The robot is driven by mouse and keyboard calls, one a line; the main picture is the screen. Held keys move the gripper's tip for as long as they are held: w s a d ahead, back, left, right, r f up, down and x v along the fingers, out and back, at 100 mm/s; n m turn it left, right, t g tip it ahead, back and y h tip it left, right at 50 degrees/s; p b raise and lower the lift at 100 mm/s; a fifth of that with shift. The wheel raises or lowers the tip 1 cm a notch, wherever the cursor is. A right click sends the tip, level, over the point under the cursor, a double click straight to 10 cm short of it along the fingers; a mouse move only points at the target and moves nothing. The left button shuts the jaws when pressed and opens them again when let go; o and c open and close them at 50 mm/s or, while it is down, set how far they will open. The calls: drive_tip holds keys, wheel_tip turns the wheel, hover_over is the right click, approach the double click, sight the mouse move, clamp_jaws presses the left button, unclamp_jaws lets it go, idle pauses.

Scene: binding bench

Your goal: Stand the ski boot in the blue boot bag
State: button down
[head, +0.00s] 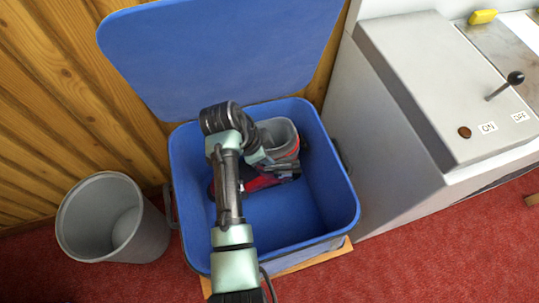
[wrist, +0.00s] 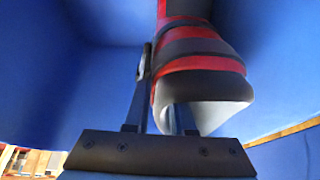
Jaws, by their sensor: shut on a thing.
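The blue boot bag (head: 347,205) is a box-like container with its flap (head: 225,45) standing open at the back. The ski boot (head: 283,138), red and black with a grey cuff, is inside the bag's walls toward the back. Its cuff opening faces up and its toe points left. My gripper (wrist: 160,88) is shut on the boot's cuff, one finger on each side of the cuff wall in the wrist view. In the head view my arm reaches over the bag and hides part of the boot. I cannot tell whether the sole touches the bag's floor.
A grey waste bin (head: 75,232) stands left of the bag. A grey machine (head: 420,85) with a lever (head: 507,86) stands close on the right, with a yellow object (head: 483,17) behind. A wood-panelled wall (head: 60,80) is at the back. The bag's front floor is clear.

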drive_tip(key=shift+w+r, duration=0.1)
drive_tip(key=c, duration=1.1)
unclamp_jaws()
drive_tip(key=shift+f, duration=0.2)
drive_tip(key=o, duration=0.3)
drive_tip(key=shift+o, duration=0.2)
drive_tip(key=shift+r, duration=0.1)
drive_tip(key=p+v, duration=0.4)
drive_tip(key=v, duration=0.8)
drive_tip(key=shift+r, duration=0.1)
